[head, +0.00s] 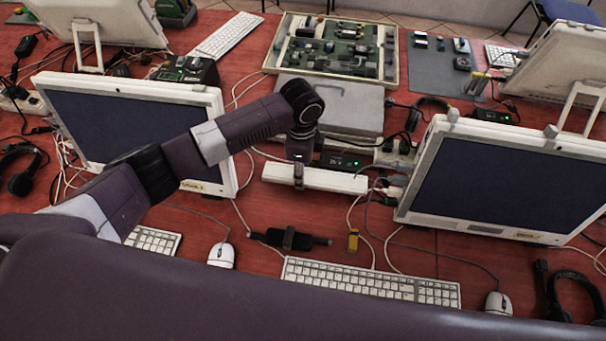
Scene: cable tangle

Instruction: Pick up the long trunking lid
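The long trunking lid (335,181) is a white, narrow bar lying left to right across the middle of the red table, between the two monitors. My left gripper (299,174) points down over the left half of the bar. One dark finger shows in front of the bar's near face; the other finger is hidden behind the bar and the wrist. I cannot tell whether the fingers press on it. My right gripper is not in view.
Monitors stand left (130,125) and right (505,185) of the bar. A grey case (345,105) and green circuit tray (390,60) lie behind it. Loose cables run around the bar's right end. In front are a black bar-shaped object (315,240), a small yellow item (353,241) and a keyboard (370,282).

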